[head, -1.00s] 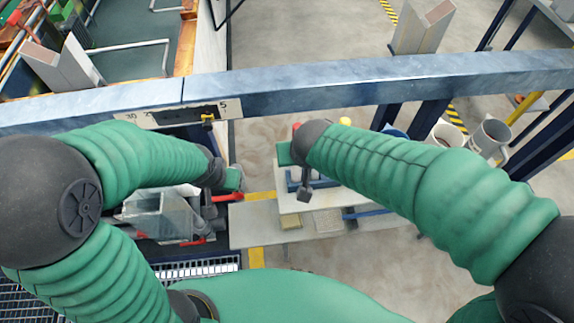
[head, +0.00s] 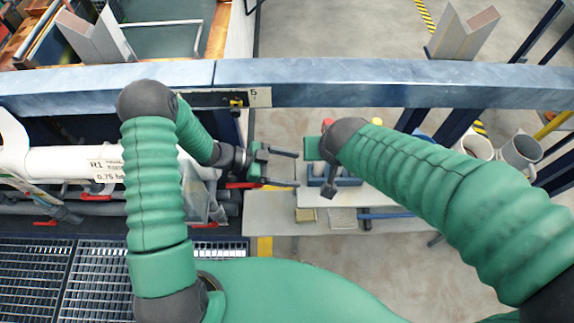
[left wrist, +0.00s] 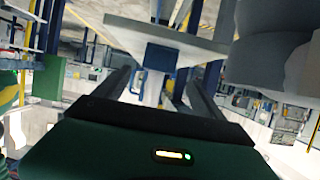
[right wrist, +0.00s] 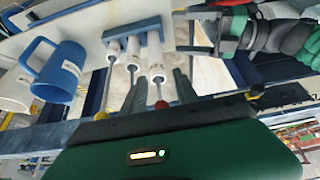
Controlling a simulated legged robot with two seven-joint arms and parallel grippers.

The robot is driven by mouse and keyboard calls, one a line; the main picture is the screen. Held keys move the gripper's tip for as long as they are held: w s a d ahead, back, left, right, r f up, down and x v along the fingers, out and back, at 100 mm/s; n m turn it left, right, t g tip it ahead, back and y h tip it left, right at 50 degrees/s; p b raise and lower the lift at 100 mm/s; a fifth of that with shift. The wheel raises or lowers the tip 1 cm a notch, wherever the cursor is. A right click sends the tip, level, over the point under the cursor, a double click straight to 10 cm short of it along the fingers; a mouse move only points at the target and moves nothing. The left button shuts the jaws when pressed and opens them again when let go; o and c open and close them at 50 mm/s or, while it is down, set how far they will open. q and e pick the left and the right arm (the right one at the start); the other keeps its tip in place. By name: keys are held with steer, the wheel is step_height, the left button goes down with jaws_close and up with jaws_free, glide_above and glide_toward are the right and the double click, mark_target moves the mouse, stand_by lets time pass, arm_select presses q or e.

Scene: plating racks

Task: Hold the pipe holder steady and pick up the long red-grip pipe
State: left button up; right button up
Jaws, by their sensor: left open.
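The pipe holder, a blue rack (head: 346,182), stands on a pale shelf right of centre in the head view, partly hidden by my right arm. In the right wrist view its blue bar (right wrist: 130,27) is beside several white pipes. One pipe (right wrist: 157,72) has a red end; a red top (head: 327,123) also shows in the head view. My left gripper (head: 297,168) is open and empty, left of the holder, its fingers pointing towards it. My right gripper (right wrist: 160,88) is close to the red-ended pipe; whether its fingers touch it is unclear.
A blue mug (right wrist: 58,70) stands beside the pipes. Mugs (head: 520,150) stand at the right in the head view. A blue-grey beam (head: 400,82) crosses beyond the shelf. A white pipe (head: 70,163) with red levers lies at the left.

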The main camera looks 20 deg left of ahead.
mark_target(325, 174)
arm_select(q)
steer(key=x, duration=1.1)
steer(key=shift+d+r, duration=0.15)
steer(key=shift+d, duration=0.2)
arm_select(e)
steer(key=shift+d, duration=0.3)
arm_select(q)
steer(key=shift+d, duration=0.15)
steer(key=c, duration=1.6)
arm_select(e)
steer(key=shift+d, duration=0.15)
